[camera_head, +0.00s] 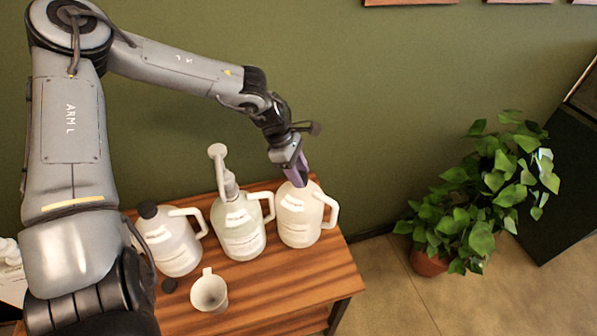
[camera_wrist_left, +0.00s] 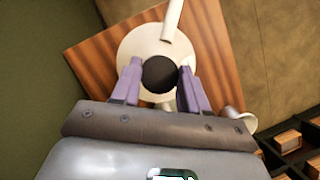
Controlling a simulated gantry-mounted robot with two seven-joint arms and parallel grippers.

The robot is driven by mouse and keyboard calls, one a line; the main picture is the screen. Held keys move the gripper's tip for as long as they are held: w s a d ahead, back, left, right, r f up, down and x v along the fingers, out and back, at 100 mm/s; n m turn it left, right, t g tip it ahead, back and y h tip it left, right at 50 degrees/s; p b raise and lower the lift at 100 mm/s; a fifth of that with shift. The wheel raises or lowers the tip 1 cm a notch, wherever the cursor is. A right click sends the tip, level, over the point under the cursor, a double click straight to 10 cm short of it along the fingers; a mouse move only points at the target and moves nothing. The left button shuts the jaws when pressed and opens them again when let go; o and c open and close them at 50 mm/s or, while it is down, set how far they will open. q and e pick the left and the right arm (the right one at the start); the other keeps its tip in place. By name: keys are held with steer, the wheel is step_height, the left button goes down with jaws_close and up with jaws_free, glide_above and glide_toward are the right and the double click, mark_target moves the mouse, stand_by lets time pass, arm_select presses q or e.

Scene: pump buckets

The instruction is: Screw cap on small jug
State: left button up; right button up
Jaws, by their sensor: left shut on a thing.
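A white jug (camera_head: 299,224) with a label and a side handle stands upright at the right end of the wooden table. My left gripper (camera_head: 294,170) reaches down over its top from above. In the left wrist view, the purple fingers (camera_wrist_left: 159,70) are shut on a round black cap (camera_wrist_left: 159,76), which sits over the jug's top (camera_wrist_left: 132,50). The fingers hide the cap and neck in the head view, so I cannot tell how tightly it is seated. My right gripper is out of view.
A pump jug (camera_head: 239,226) stands in the middle, and a black-capped jug (camera_head: 172,244) stands left. A loose black cap (camera_head: 169,285) and a white cup (camera_head: 209,293) are in front. The wooden table (camera_head: 285,284) is clear at front right. A potted plant (camera_head: 430,261) stands beyond its right edge.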

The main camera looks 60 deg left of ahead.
arm_select(q)
steer(key=m, duration=0.2)
steer(key=m+g+b, duration=0.1)
steer(key=shift+f+m+h, duration=0.2)
steer(key=shift+m+h, duration=0.2)
steer(key=m+g+b, duration=0.1)
steer(key=m, duration=0.2)
steer(key=m+g, duration=0.2)
steer(key=m, duration=0.2)
steer(key=shift+r, duration=0.1)
steer(key=m+g, duration=0.1)
steer(key=m, duration=0.2)
steer(key=o, duration=1.2)
steer(key=shift+c, duration=0.2)
